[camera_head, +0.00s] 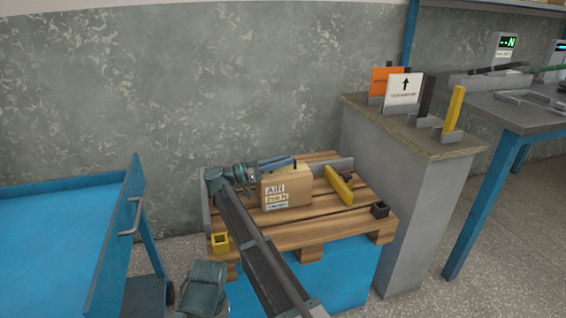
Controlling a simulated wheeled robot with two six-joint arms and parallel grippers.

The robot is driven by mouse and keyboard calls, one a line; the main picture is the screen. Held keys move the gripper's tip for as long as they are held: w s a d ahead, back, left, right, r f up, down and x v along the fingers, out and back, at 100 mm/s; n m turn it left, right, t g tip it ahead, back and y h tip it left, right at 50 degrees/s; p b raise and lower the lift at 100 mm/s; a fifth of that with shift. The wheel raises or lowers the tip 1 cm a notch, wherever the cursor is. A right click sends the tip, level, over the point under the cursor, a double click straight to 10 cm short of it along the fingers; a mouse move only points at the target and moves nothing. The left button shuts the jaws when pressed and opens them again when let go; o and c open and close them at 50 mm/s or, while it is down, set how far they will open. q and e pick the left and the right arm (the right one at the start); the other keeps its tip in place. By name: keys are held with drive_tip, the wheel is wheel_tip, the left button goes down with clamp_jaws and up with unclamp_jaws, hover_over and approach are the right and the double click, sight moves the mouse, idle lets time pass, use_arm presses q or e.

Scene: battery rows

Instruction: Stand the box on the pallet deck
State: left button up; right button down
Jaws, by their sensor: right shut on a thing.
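The box (287,190) is brown cardboard with white labels reading "AIR" on its front. It is upright over the middle of the wooden pallet deck (340,215); whether its base touches the planks I cannot tell. My right gripper (277,165) reaches the box from its left and is shut on it near the top edge. Its fingers are partly hidden behind the box. My left gripper is not in view.
On the pallet are a yellow bar (339,185) right of the box, a yellow holder (220,241) and a black holder (379,210) at the front corners. A grey pillar (410,190) stands close on the right, a blue cart (125,235) on the left.

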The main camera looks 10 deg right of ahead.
drive_tip(key=c, duration=0.9)
unclamp_jaws()
drive_tip(key=shift+a+r, duration=0.1)
drive_tip(key=a, duration=0.4)
drive_tip(key=a+f+b, duration=0.1)
drive_tip(key=a, duration=0.2)
drive_tip(key=shift+s+a+f, duration=0.1)
